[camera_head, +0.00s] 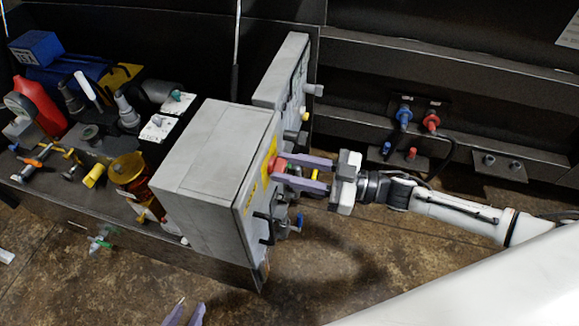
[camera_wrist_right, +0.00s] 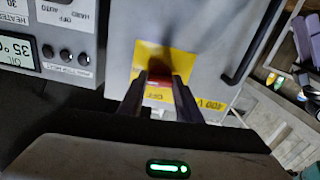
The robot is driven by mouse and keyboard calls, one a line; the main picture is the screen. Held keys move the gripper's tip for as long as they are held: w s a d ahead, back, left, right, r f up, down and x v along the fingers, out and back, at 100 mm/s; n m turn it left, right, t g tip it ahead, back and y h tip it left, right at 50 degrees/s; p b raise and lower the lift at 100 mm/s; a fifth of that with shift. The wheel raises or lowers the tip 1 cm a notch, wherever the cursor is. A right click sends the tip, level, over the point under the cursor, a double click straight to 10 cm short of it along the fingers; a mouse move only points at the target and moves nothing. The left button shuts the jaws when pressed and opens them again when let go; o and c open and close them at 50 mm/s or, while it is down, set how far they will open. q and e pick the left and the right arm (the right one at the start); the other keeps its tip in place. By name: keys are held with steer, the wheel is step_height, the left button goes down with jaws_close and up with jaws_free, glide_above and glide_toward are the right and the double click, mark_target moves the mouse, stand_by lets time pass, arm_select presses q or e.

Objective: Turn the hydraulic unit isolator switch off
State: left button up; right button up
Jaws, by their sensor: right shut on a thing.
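The isolator switch is a red handle (camera_head: 278,165) on a yellow plate on the front of a grey cabinet (camera_head: 205,150). It also shows in the right wrist view (camera_wrist_right: 160,78), where the yellow plate (camera_wrist_right: 180,62) reads "OFF" near the handle. My right gripper (camera_head: 292,173) reaches in from the right and is shut on the red handle; its fingers (camera_wrist_right: 159,88) hide most of the handle, so its angle is hard to tell. My left gripper (camera_head: 184,314) shows only as two fingertips at the bottom edge, apart and empty, away from the cabinet.
A second grey panel (camera_head: 285,75) with knobs stands behind the cabinet. A black bar handle (camera_wrist_right: 245,55) is beside the switch. Valves, a red bottle (camera_head: 40,100) and a blue box (camera_head: 36,47) crowd the left. Blue and red hose couplings (camera_head: 403,117) are at the right.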

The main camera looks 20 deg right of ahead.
arm_select(q)
steer(key=f+b, duration=0.1)
steer(key=b, duration=0.1)
steer(key=f+b, duration=0.2)
steer(key=shift+s+d, duration=0.1)
steer(key=shift+d, duration=0.1)
arm_select(e)
steer(key=n, duration=1.6)
steer(key=shift+n, duration=0.4)
arm_select(q)
steer(key=shift+r, duration=0.1)
steer(key=shift+w+r, duration=0.15)
steer(key=shift+w, duration=0.15)
arm_select(e)
steer(key=o, duration=1)
arm_select(q)
steer(key=shift+a, duration=0.1)
arm_select(e)
steer(key=shift+o, duration=0.2)
steer(key=shift+s+d, duration=0.1)
